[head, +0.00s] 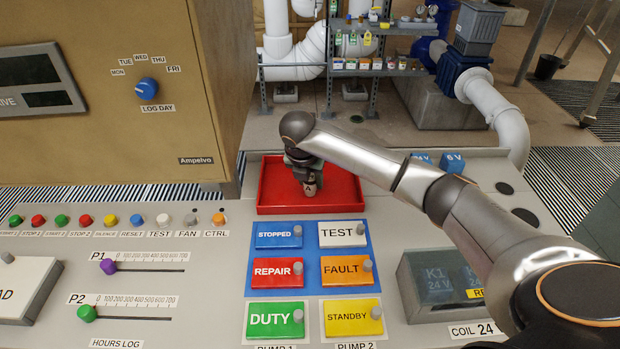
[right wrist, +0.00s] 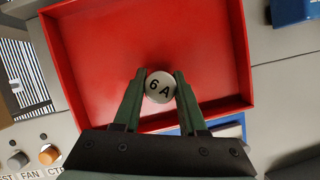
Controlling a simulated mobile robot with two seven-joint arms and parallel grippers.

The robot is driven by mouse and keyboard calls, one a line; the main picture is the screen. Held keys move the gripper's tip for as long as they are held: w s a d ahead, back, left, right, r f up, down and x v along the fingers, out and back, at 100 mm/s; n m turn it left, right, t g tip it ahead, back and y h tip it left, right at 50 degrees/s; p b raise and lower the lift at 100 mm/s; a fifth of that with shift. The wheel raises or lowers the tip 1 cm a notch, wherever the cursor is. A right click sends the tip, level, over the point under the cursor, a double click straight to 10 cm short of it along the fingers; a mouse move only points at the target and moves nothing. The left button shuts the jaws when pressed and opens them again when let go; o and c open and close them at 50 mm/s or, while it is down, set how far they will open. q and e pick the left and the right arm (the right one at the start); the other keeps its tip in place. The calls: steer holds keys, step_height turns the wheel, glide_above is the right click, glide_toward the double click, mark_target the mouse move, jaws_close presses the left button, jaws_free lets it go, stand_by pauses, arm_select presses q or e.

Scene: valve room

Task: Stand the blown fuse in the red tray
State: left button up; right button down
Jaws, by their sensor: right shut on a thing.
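The red tray (head: 275,187) sits on the console top in the head view. It also fills much of the right wrist view (right wrist: 90,60). My right gripper (head: 308,178) points down over the tray. It is shut on the fuse (head: 310,188), a small pale cylinder held upright, with dark lettering on its side. In the right wrist view my right gripper (right wrist: 160,88) has a green finger on each side of the fuse's round end (right wrist: 160,87), marked "6 A". I cannot tell whether the fuse's lower end touches the tray floor. My left gripper is not in view.
In front of the tray is a blue panel with coloured plates such as STOPPED (head: 278,234) and TEST (head: 343,233). A row of buttons (head: 109,220) lies to the left. A relay box (head: 440,285) stands at the right, partly behind my arm. The tray around the fuse is empty.

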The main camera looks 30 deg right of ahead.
steer(key=shift+f, duration=0.15)
steer(key=shift+c, duration=2.3)
jaws_free()
steer(key=v, duration=1.2)
